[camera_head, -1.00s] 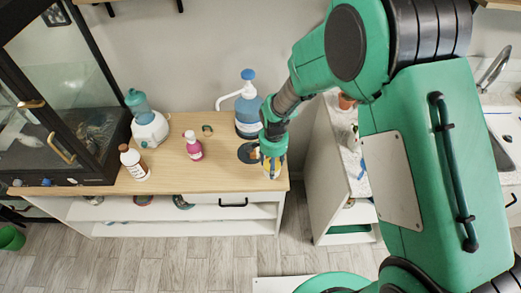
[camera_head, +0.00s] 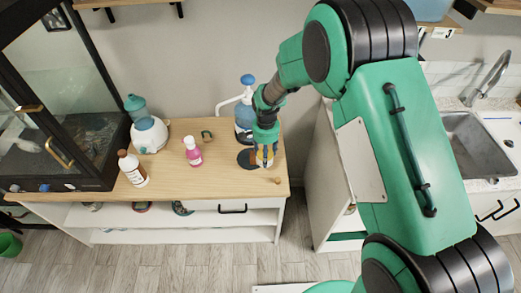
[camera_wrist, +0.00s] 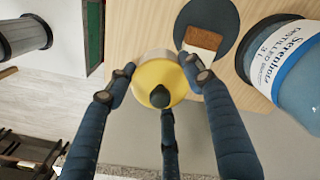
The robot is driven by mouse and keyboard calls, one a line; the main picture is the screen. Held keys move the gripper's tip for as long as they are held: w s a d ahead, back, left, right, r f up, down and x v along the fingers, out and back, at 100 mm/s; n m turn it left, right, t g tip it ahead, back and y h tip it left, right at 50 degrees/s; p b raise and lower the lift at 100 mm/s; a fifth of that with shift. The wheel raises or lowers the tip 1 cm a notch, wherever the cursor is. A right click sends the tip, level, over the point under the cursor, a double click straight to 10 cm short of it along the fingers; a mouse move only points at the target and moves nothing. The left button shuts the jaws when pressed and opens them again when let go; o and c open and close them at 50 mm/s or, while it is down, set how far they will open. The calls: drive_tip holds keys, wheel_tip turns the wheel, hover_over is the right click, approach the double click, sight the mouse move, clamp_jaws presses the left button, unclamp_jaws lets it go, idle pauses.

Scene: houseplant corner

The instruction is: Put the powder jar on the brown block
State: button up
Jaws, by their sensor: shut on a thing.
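The powder jar (camera_wrist: 152,80) has a yellow top with a dark knob and a pale rim in the wrist view. My gripper (camera_wrist: 160,78) is shut on it, with fingers around its sides. In the head view my gripper (camera_head: 265,158) is over the right end of the wooden table, and the jar shows only partly between the fingers. The brown block (camera_wrist: 203,39) lies on a dark round mat (camera_wrist: 214,14), beside the jar and apart from it in the wrist view.
A large blue-and-white labelled bottle (camera_wrist: 293,65) with a pump stands close behind the mat. The table's front middle is clear.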

drive_tip(key=w, duration=0.2)
drive_tip(key=w+a, duration=0.1)
drive_tip(key=w, duration=0.4)
drive_tip(key=shift+a+f+b, duration=0.25)
drive_tip(key=shift+a+b, duration=0.1)
drive_tip(key=shift+b, duration=0.05)
drive_tip(key=shift+f, duration=0.1)
drive_tip(key=shift+f+b, duration=0.5)
drive_tip(key=shift+f, duration=1.2)
drive_tip(key=shift+f, duration=0.15)
drive_tip(key=o, duration=1.5)
drive_tip(key=shift+s, duration=0.1)
wheel_tip(320, 180, up, 12)
drive_tip(key=shift+r+p, duration=0.15)
drive_tip(key=shift+p, duration=1.05)
